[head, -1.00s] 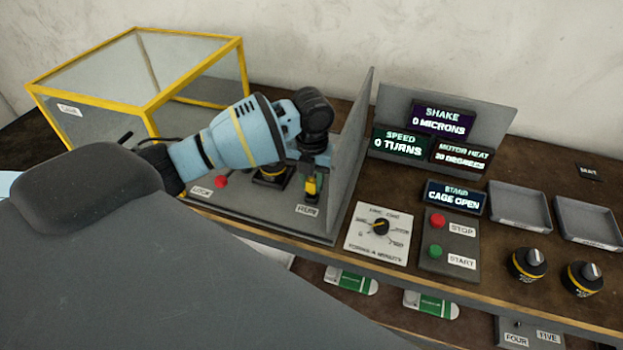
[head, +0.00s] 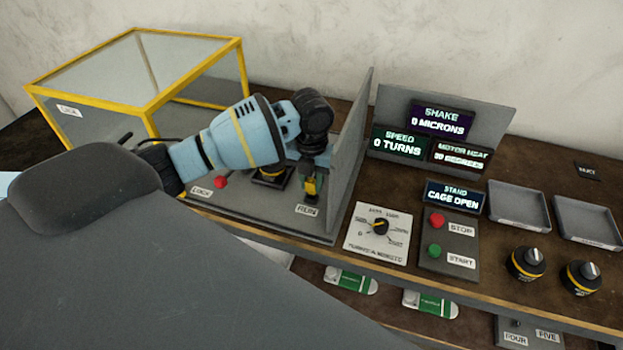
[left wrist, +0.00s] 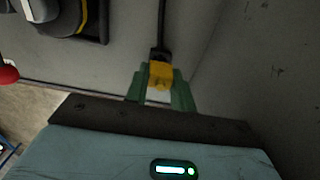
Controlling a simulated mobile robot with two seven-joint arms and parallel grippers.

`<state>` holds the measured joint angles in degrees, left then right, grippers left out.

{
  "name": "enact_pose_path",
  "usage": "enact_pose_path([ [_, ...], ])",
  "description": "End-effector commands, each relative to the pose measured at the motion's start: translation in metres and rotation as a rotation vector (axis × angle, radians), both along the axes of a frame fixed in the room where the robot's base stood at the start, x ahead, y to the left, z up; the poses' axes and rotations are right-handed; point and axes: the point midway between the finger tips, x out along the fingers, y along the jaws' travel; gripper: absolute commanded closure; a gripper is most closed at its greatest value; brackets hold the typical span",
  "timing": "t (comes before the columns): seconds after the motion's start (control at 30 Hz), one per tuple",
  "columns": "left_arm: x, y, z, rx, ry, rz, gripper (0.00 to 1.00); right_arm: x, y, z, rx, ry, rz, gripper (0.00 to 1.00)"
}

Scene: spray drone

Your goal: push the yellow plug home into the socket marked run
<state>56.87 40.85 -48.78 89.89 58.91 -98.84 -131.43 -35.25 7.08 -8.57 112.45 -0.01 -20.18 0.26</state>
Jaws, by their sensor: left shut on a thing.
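The yellow plug (head: 310,186) is between the fingers of my left gripper (head: 311,178), just behind the RUN label (head: 307,210). In the left wrist view the yellow plug (left wrist: 161,74) sits between the green fingertips (left wrist: 160,90), which are shut on it. A dark piece with a black cable running upward in that picture adjoins the plug. The socket marked run is hidden by the plug and fingers, so I cannot tell how deep the plug sits. My right gripper is not in view.
A grey upright panel (head: 352,150) stands close to the right of my left gripper. A red knob (head: 221,181) by the LOCK label and a black-and-yellow motor (head: 271,172) are to its left. The yellow-framed cage (head: 140,75) stands behind left. Dial, buttons and trays lie right.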

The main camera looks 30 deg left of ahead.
Motion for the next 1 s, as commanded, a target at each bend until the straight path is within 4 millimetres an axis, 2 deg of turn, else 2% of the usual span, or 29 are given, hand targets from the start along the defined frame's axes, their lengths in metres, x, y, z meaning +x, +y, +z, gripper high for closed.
enact_pose_path([
  [1.0,0.0,0.0,-0.023,0.001,0.001,0.0,1.0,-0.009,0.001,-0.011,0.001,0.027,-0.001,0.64],
])
